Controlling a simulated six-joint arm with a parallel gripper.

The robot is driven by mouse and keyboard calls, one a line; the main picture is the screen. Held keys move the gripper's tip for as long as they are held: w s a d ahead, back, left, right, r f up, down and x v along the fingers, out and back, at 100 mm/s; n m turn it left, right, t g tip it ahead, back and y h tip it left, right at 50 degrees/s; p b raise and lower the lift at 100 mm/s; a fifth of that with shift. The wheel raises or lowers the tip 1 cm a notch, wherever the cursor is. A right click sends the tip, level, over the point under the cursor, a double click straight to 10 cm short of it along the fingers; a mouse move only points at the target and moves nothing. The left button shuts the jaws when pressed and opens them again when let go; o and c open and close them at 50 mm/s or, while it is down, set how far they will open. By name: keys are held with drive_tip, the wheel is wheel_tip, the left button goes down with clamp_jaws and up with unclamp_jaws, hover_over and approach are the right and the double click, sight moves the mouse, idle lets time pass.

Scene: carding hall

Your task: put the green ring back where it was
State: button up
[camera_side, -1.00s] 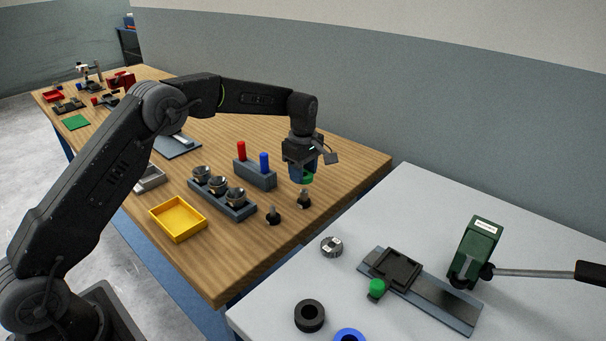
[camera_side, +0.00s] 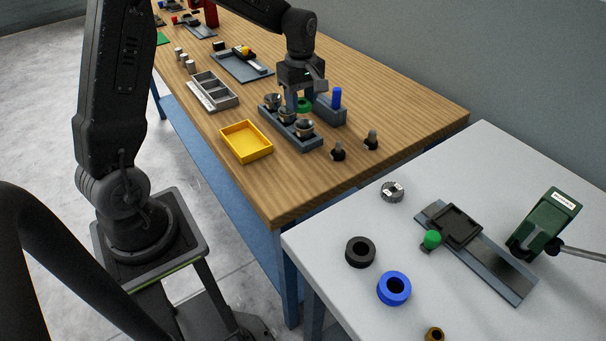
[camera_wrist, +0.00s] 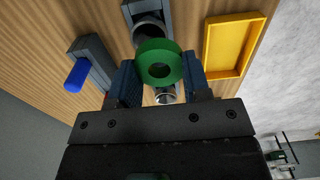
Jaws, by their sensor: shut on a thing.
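The green ring (camera_side: 304,105) is held between the two blue fingertips of my gripper (camera_side: 298,103); the wrist view shows the ring (camera_wrist: 158,44) with its hole facing the camera and a finger on each side. My gripper is shut on it, pointing down by the blue-grey rack (camera_side: 311,144) with metal cups. In the wrist view the ring overlaps the rack's middle part and hides some of it; one cup (camera_wrist: 166,97) shows beyond it. I cannot tell the height of the ring above the cups.
A yellow tray (camera_side: 246,155) lies to the left. Two black posts (camera_side: 338,151) stand near the table edge. Black (camera_side: 360,266) and blue rings (camera_side: 408,289) lie on the grey table.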

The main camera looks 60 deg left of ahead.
drive_tip(key=s+a, duration=0.1)
drive_tip(key=s, duration=1.1)
hover_over(301, 176)
wheel_tip(301, 176, down, 8)
drive_tip(key=shift+a+r, duration=0.15)
drive_tip(key=shift+f, duration=2.05)
drive_tip(key=shift+f, duration=0.1)
drive_tip(key=o, duration=1)
drive_tip(key=shift+f, duration=0.1)
